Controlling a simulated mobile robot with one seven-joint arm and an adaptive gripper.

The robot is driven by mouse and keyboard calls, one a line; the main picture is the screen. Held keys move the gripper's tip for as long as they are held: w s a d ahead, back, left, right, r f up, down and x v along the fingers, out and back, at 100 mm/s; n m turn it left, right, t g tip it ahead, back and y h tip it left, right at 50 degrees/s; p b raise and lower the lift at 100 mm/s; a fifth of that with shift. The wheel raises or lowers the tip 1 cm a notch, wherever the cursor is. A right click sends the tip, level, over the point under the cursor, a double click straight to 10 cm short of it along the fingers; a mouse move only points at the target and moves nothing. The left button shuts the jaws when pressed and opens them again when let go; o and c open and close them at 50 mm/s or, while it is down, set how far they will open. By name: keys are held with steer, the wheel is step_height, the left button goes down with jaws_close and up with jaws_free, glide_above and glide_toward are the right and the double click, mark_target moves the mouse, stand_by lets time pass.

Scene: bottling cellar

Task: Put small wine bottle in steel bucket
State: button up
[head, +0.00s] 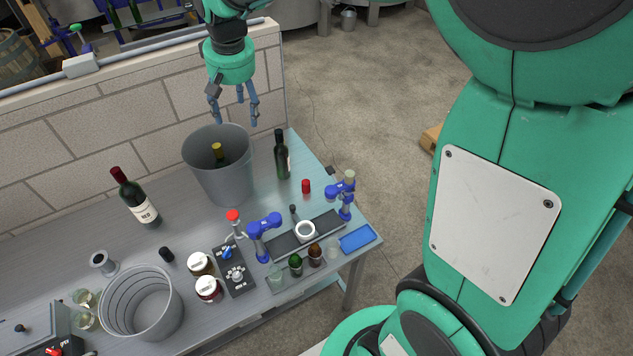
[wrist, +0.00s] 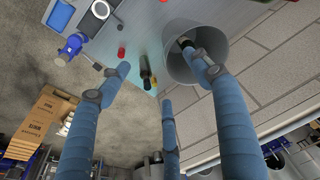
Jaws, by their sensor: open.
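A grey steel bucket (head: 222,183) stands on the metal bench by the brick wall; it also shows in the wrist view (wrist: 226,16). A bottle with a gold top (head: 217,148) is inside it, its lower part hidden by the bucket wall. My gripper (head: 233,113) is above the bucket's far side, fingers spread, holding nothing. A dark green bottle (head: 281,157) with a pale label stands upright just right of the bucket. A larger, red-capped bottle (head: 138,203) stands left of it. I cannot tell for sure which bottle is the small wine bottle.
A second, ribbed bucket (head: 143,317) stands at the front left of the bench. Jars (head: 208,289), a blue bench device (head: 262,232), small bottles (head: 315,255) and a blue tray (head: 357,238) crowd the front right. The brick wall (head: 120,122) borders the bench behind.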

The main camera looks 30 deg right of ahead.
steer(key=s+d+r+t, duration=0.1)
steer(key=s, duration=1.5)
steer(key=s+d+r+t, duration=0.1)
steer(key=s+d+t, duration=0.1)
steer(key=s, duration=1.4)
steer(key=shift+d+r, duration=0.15)
steer(key=shift+d, duration=0.15)
step_height(320, 180, down, 5)
steer(key=b, duration=0.5)
